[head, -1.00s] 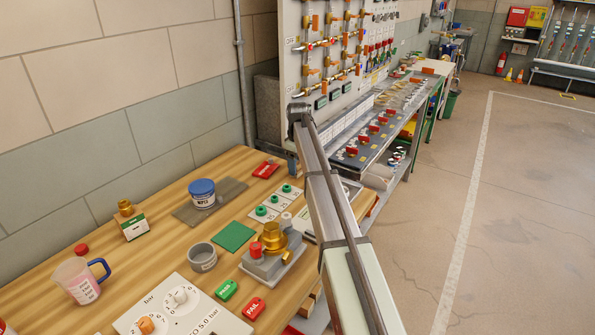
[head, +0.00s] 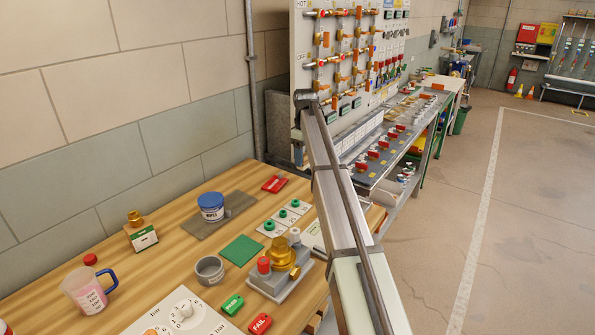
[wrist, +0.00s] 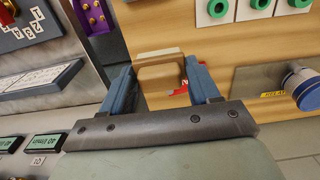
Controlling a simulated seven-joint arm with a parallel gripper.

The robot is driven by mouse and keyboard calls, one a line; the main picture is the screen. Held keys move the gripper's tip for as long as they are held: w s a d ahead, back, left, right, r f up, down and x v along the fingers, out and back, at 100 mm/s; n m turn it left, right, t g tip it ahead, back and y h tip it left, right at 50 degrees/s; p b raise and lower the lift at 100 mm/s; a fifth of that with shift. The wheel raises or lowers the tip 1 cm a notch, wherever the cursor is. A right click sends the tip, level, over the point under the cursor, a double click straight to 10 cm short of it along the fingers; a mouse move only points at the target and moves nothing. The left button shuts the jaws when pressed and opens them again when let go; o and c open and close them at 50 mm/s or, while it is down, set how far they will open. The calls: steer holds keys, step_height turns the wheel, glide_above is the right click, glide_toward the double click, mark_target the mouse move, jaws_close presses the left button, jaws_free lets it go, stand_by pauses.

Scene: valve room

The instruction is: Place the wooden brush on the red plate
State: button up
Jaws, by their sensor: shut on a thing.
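The wooden brush (wrist: 160,76) shows in the wrist view as a pale tan block between the two blue fingers of my gripper (wrist: 163,82). The gripper is shut on it, and it is held above the wooden tabletop. The red plate (head: 274,184) lies flat at the far edge of the table in the head view, behind the blue-lidded tub. In the wrist view, a small red patch shows just beyond the brush, mostly hidden by it and a finger; I cannot tell for sure that it is the plate. In the head view the brush is not clearly visible.
A blue-lidded tub (head: 211,207) stands on a grey mat (head: 238,205). White cards with green rings (head: 283,213), a green square (head: 242,250) and a brass valve block (head: 281,268) are nearby. The tall valve panel (head: 345,45) rises close behind my arm.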

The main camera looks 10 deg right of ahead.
steer(key=w+a+r, duration=0.2)
steer(key=a, duration=0.5)
glide_above(281, 185)
step_height(281, 185, down, 10)
steer(key=shift+f, duration=0.15)
steer(key=shift+f, duration=0.1)
steer(key=o, duration=1.1)
steer(key=shift+c, duration=0.2)
step_height(281, 185, up, 12)
